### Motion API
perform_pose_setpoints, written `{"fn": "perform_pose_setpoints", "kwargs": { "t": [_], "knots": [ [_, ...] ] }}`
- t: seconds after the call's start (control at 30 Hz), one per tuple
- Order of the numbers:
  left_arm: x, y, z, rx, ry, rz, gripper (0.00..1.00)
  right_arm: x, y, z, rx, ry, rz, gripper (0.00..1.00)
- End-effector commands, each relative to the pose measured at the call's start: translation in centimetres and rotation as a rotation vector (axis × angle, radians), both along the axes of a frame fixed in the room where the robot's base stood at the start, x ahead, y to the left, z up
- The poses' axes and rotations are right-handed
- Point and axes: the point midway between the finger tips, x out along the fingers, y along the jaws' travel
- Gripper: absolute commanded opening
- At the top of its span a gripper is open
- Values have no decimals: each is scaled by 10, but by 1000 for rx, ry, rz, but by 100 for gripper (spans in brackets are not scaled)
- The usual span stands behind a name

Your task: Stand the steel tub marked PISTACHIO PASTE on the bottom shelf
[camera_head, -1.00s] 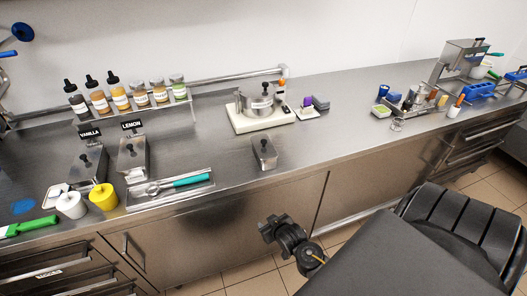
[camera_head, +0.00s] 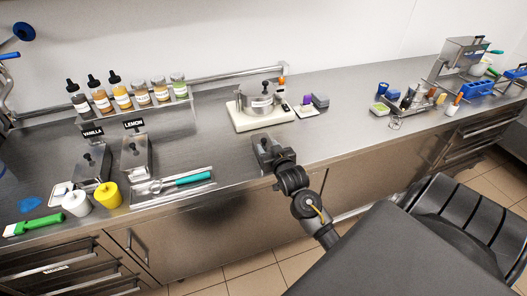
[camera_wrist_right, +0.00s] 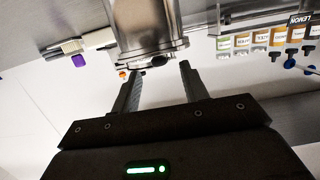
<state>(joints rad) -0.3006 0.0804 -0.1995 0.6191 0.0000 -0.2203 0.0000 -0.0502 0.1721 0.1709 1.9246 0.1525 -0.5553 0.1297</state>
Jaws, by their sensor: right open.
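The PISTACHIO PASTE lettering and the bottom shelf cannot be made out. My left gripper is out of view.
Tubs with VANILLA (camera_head: 93,132) and LEMON (camera_head: 134,124) signs stand at left. A tray (camera_head: 172,188) with a teal-handled tool lies in front. White (camera_head: 76,203) and yellow (camera_head: 107,195) pots stand by it.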

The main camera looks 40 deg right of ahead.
Motion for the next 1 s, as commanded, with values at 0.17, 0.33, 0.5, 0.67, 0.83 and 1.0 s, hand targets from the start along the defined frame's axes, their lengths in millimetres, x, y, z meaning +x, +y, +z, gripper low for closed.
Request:
{"fn": "perform_pose_setpoints", "kwargs": {
  "t": [0.17,0.33,0.5,0.67,0.83,1.0],
  "knots": [
    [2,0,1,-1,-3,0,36,4,-2,-2,0,1,0,44],
    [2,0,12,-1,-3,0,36,17,-7,0,0,2,-1,44],
    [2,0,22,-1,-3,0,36,39,-15,-5,-1,1,-1,44],
    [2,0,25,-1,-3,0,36,51,-19,-10,1,2,0,44],
    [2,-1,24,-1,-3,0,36,52,-19,-12,0,1,0,44],
    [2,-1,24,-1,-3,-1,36,52,-19,-11,-1,1,0,34]
  ]
}}
